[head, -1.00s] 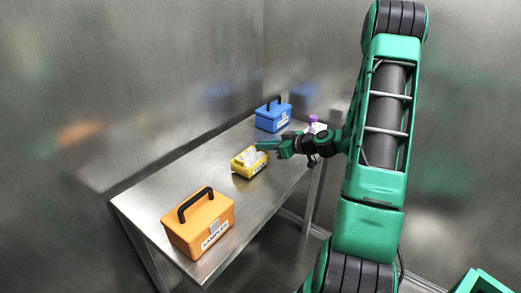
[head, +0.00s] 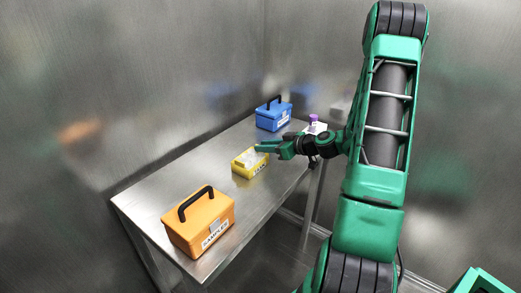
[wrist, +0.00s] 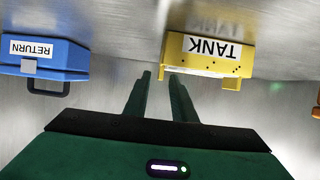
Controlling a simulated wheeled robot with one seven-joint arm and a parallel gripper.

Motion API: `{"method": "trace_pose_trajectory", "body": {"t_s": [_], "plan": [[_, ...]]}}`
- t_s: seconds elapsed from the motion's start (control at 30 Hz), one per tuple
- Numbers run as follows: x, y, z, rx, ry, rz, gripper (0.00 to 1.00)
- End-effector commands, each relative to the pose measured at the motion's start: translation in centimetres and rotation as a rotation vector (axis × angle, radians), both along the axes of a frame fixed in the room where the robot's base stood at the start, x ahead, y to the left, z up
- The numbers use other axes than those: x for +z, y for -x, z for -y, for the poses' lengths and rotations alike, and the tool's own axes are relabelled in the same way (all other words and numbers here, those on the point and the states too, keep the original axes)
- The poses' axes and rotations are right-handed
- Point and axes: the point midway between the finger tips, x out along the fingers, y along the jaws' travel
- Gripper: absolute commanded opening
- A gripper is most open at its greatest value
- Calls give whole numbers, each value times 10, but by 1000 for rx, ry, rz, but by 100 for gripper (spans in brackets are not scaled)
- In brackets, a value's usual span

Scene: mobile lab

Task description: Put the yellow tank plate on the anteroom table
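The yellow tank plate (head: 250,165) rests on the steel anteroom table (head: 150,190), between the blue and orange boxes. In the wrist view the plate (wrist: 200,62) appears upside down, with its white TANK label facing the camera. My gripper (head: 262,148) is over the plate's far right side in the head view. In the wrist view its two green fingers (wrist: 159,75) are apart, with nothing between them. The plate lies beyond the fingertips, mostly to their right. I cannot tell exactly how far the tips are from it.
A blue box (head: 273,115) with a RETURN label stands at the table's far end. An orange SAMPLES box (head: 198,222) stands at the near end. A purple-topped item (head: 314,122) shows behind my wrist. Metal walls border the table; bare tabletop separates the boxes from the plate.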

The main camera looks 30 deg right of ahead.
Motion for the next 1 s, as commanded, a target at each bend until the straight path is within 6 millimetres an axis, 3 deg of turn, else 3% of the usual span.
{"method": "trace_pose_trajectory", "body": {"t_s": [0.4, 0.7, 0.87, 1.0], "plan": [[30, 68, 27, -6, 1, -1, 24], [43, 97, 36, -3, 1, -1, 24], [41, 103, 20, 36, 1, -64, 24], [32, 118, -16, 96, 4, -247, 24]]}}
